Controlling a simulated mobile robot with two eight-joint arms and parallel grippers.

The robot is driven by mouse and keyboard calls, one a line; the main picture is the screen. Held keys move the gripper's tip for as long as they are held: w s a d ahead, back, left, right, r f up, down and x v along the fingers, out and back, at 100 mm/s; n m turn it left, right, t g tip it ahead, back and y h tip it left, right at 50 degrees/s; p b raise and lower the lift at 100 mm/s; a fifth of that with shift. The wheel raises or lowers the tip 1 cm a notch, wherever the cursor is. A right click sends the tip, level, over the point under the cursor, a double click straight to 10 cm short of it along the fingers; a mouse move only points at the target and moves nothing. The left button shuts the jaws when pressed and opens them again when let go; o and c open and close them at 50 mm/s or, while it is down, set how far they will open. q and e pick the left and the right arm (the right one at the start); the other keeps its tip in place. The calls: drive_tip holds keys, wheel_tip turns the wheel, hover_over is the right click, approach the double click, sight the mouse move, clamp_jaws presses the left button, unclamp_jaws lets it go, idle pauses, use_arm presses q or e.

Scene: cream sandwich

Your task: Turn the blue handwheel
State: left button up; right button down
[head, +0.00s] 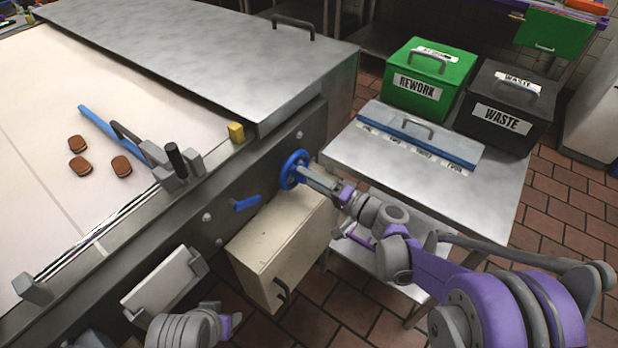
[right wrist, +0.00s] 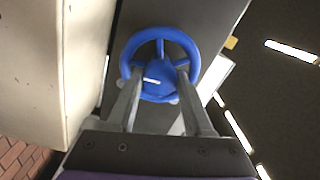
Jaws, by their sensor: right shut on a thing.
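The blue handwheel (head: 290,164) is mounted on the grey side of the conveyor machine, above a cream cabinet. In the right wrist view the handwheel (right wrist: 160,39) is face-on, with a round rim, spokes and a hub with a short white mark. My right gripper (head: 308,176) reaches it from the right. Its two fingers (right wrist: 158,85) lie on either side of the hub, overlapping the lower part of the wheel, and are shut on it. Part of my left arm shows at the bottom of the head view; its fingers are not seen.
A blue lever (head: 246,203) sticks out left of the handwheel. The cream cabinet (head: 283,240) stands just below. A steel table (head: 480,195) at right bears a blue-edged lidded tray (head: 400,142), a green REWORK bin (head: 428,78) and a black WASTE bin (head: 505,106). Brown sandwich cookies (head: 78,164) lie on the belt.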

drive_tip(key=m, duration=0.6)
drive_tip(key=shift+m, duration=0.3)
drive_tip(key=m+b, duration=0.1)
drive_tip(key=m, duration=0.5)
idle(0.4)
drive_tip(key=shift+c, duration=1.5)
unclamp_jaws()
drive_tip(key=v, duration=1.1)
drive_tip(key=shift+p, duration=0.45)
